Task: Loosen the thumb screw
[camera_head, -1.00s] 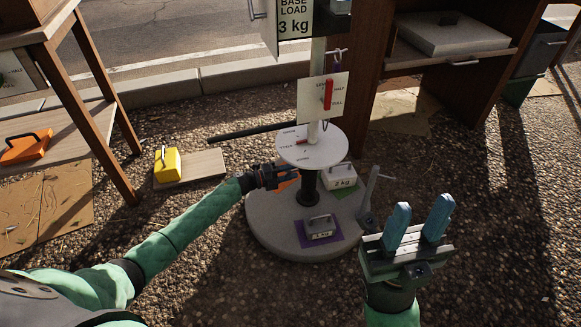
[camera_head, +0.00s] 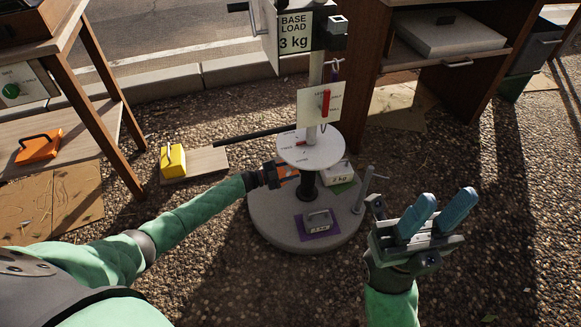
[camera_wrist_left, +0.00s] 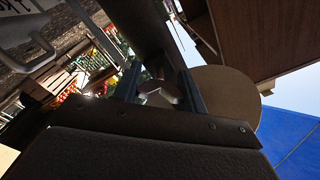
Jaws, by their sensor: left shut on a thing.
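My left gripper (camera_head: 284,174) reaches in from the left to the dark column (camera_head: 308,185), just under the round white disc (camera_head: 310,150) of the stand. In the left wrist view a grey, faceted knob (camera_wrist_left: 160,93), apparently the thumb screw, sits between my left fingers, which are shut on it. In the head view the screw is hidden or cannot be told apart from the orange patch at the fingertips. My right gripper (camera_head: 441,210) is open and empty, in front and to the right of the stand.
The round grey base (camera_head: 275,226) carries a weight on a purple pad (camera_head: 318,222), a 2 kg block (camera_head: 337,175) and an upright grey post (camera_head: 364,190). A yellow weight (camera_head: 173,160) lies on a board to the left. Wooden tables flank the stand; gravel lies open in front.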

